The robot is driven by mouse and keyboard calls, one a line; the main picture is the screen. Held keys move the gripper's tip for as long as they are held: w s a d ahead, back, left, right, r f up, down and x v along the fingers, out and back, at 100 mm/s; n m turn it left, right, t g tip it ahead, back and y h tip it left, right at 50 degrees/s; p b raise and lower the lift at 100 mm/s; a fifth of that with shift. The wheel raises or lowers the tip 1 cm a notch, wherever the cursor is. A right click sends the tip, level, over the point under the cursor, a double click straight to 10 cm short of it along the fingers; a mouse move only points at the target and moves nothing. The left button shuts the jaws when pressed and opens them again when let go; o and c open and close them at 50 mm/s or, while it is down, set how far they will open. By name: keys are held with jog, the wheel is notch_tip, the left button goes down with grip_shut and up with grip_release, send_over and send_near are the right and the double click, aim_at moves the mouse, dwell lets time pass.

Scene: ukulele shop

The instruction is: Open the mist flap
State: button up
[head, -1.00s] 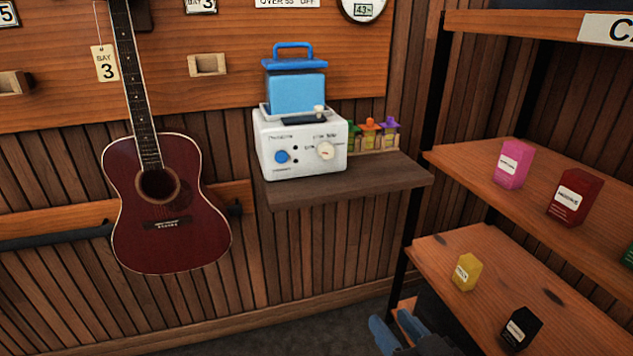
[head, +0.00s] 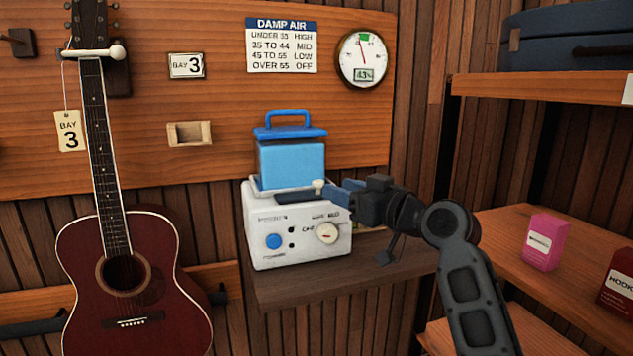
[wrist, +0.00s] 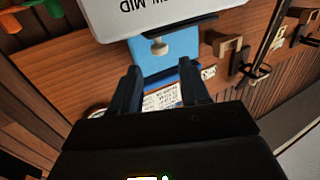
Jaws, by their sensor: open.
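The white humidifier (head: 296,250) stands on a small wall shelf, with a blue water tank (head: 290,165) on top. A cream knob (head: 318,186) stands at its top front right edge. In the wrist view the knob (wrist: 158,47) shows beside a dark strip (wrist: 195,23) at the edge of the white housing; this looks like the mist flap. My gripper (head: 335,193) is just right of the knob. In the wrist view my open fingers (wrist: 160,66) point toward the knob, with nothing between them.
The wooden shelf (head: 385,262) has free room right of the humidifier. A red guitar (head: 125,265) hangs at left. A gauge (head: 363,60) and a damp air sign (head: 282,45) are on the wall. A shelf with a pink box (head: 543,242) stands at right.

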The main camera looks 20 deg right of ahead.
aim_at(322, 182)
jog(key=x, duration=0.7)
jog(key=shift+w+a+p, duration=0.1)
jog(key=shift+w+p, duration=0.2)
jog(key=shift+p, duration=0.05)
grip_shut()
